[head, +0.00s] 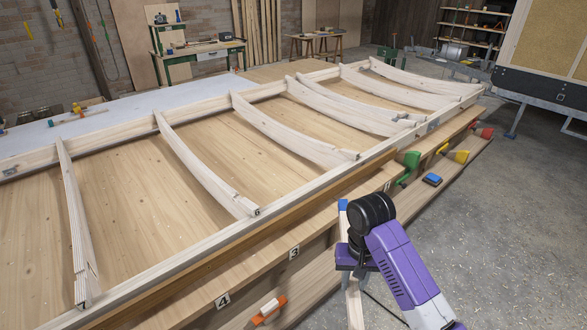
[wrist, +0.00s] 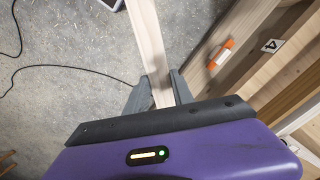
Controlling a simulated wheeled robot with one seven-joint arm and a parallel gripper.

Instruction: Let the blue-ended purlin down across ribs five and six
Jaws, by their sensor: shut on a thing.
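The purlin is a pale wooden bar (head: 354,305) with a blue end (head: 342,205). My gripper (head: 347,262) is shut on it beside the trailer frame, outside its near edge. In the wrist view the bar (wrist: 148,40) runs between the two fingers of my gripper (wrist: 160,90); no blue shows there. Several curved pale ribs cross the frame. One rib (head: 200,172) bears a small mark at its near end that looks like a 6. The nearest rib (head: 75,220) is at the left, and another (head: 285,135) is to the right. Rib five cannot be surely told.
The frame's near rail (head: 180,262) and a stepped wooden side with number plates 4 (head: 222,300) and 3 (head: 294,252) lie left of my gripper. An orange-and-white tool (head: 267,310) sits there. Green (head: 411,163) and yellow (head: 460,156) clamps stand farther along. The floor at right is clear.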

